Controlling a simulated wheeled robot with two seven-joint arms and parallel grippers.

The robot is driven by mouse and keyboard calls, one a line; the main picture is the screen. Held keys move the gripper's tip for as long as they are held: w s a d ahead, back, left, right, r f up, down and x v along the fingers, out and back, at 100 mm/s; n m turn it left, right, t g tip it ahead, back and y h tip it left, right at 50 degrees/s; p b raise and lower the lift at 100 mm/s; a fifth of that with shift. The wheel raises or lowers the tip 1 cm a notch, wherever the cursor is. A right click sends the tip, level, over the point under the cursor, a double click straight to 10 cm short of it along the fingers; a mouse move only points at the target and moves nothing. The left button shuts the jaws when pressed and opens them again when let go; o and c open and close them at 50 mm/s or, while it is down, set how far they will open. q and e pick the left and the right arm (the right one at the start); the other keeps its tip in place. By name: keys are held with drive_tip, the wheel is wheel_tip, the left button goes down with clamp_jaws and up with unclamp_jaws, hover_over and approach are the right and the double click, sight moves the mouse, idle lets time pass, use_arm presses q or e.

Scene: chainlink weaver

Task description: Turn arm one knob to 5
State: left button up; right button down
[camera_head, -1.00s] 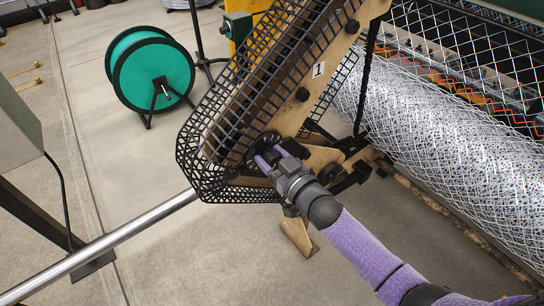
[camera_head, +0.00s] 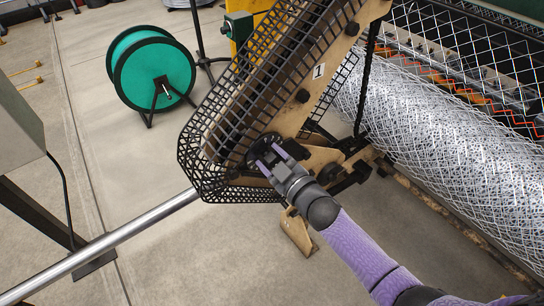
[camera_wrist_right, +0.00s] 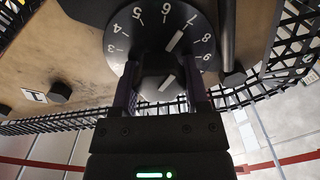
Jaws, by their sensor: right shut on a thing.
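The arm one knob (camera_wrist_right: 158,84) is a dark round knob in front of a black dial (camera_wrist_right: 118,30) with white numbers. In the right wrist view, 3 through 9 can be read, and a white pointer line on the dial points toward 7. A second white mark sits on the knob's face. My right gripper (camera_head: 268,158) is shut on the knob, with one purple finger on each side of it. In the head view the dial is small and mostly covered by the gripper. My left gripper is not in view.
The knob is on a wooden arm (camera_head: 322,72) labelled 1, with a black mesh guard (camera_head: 190,155) around its left side and lower end. A roll of wire mesh (camera_head: 445,150) lies at right. A green spool (camera_head: 152,68) stands on open floor at left.

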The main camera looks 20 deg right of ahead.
drive_tip(key=n, duration=0.5)
drive_tip(key=shift+f, duration=0.15)
drive_tip(key=n, duration=0.3)
drive_tip(key=shift+b, duration=0.35)
drive_tip(key=shift+s+a+n, duration=0.1)
drive_tip(key=shift+n, duration=0.7)
drive_tip(key=shift+c, duration=0.5)
unclamp_jaws()
drive_tip(key=p+v, duration=0.1)
drive_tip(key=v, duration=0.9)
drive_tip(key=shift+p, duration=0.3)
